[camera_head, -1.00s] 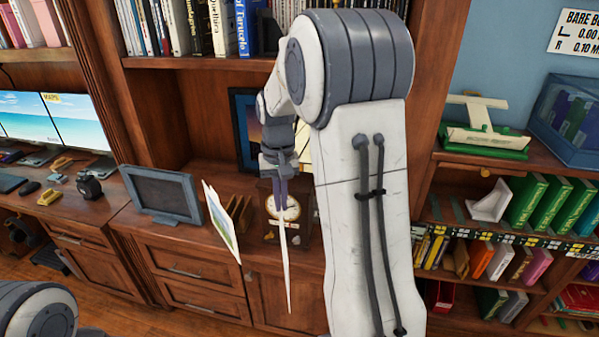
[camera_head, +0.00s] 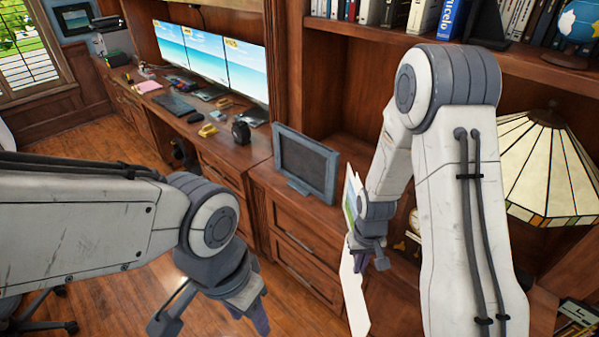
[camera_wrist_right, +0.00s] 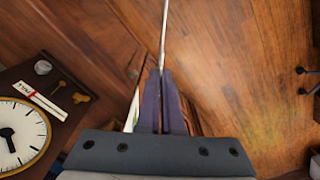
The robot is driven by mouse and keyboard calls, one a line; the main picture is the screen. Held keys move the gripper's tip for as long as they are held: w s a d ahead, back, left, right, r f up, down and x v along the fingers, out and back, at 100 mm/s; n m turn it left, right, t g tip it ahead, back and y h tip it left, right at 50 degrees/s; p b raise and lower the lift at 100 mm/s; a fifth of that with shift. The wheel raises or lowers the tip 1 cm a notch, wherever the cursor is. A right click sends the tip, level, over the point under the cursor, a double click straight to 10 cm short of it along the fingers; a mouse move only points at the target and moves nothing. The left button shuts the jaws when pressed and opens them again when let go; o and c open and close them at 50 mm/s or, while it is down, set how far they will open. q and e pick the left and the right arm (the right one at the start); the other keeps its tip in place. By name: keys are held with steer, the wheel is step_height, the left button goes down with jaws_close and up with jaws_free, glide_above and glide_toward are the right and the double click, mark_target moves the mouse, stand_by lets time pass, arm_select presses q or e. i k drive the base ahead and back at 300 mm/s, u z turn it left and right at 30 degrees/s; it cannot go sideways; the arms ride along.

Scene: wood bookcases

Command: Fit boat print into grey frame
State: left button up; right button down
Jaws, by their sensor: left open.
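The grey frame (camera_head: 306,165) stands upright on the cabinet top, with a dark, empty-looking panel. My right gripper (camera_head: 368,255) is shut on a thin white sheet (camera_head: 354,298), which hangs below it in front of the cabinet. In the right wrist view my right gripper (camera_wrist_right: 163,85) pinches this sheet (camera_wrist_right: 164,35), seen edge-on. Its picture is hidden, so I cannot tell if it is the boat print. A print with green (camera_head: 349,203) shows partly behind my right arm. My left gripper (camera_head: 218,318) is open and empty, low in front of the drawers, left of the sheet.
A desk with several monitors (camera_head: 205,60) runs off to the left. A black tape dispenser (camera_head: 241,132) lies left of the frame. A stained-glass lamp (camera_head: 548,165) stands right of my right arm. A clock (camera_wrist_right: 22,132) shows in the wrist view.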

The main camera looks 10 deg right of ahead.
mark_target(312, 167)
steer(key=u, duration=0.3)
steer(key=i, duration=1.35)
steer(key=u, duration=0.3)
